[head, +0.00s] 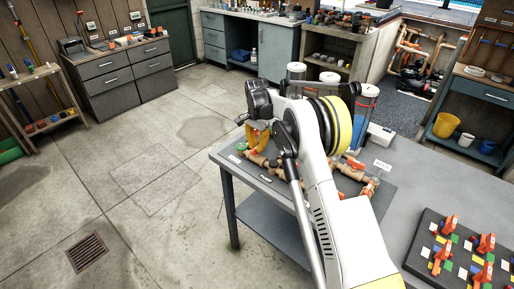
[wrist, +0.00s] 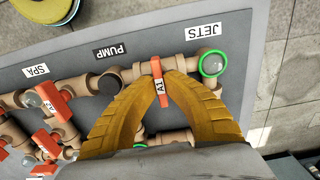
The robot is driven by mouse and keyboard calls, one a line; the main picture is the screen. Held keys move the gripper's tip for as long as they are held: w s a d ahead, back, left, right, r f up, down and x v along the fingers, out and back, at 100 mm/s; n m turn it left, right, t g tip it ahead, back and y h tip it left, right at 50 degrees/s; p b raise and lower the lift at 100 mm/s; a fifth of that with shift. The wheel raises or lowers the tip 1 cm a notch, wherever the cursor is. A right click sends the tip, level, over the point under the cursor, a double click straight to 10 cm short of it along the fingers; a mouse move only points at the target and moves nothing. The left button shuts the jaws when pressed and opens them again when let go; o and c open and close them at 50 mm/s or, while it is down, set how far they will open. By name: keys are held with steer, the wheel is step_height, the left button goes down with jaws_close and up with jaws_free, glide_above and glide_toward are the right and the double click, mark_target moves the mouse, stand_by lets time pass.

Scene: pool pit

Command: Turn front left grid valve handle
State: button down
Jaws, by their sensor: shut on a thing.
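The red valve handle (wrist: 160,87) with a white tag that seems to read A1 sits on a tan pipe manifold in the wrist view. My gripper (wrist: 162,76) has its yellow fingers closed on both sides of this handle, near the PUMP and JETS labels. In the head view my gripper (head: 258,139) is at the left end of the tan pipes (head: 262,161) on the grey table, where its fingers and my arm hide most of the handle.
Other red handles (wrist: 46,144) stand on the pipes to the left in the wrist view. A green ring (wrist: 213,64) is close right of my gripper. Clear cylinders (head: 368,103) stand behind my arm. A board (head: 420,262) with several orange handles lies at the right.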

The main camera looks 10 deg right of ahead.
stand_by(0.4)
steer(key=c, duration=1.5)
jaws_free()
steer(key=shift+r, duration=0.1)
step_height(320, 180, up, 12)
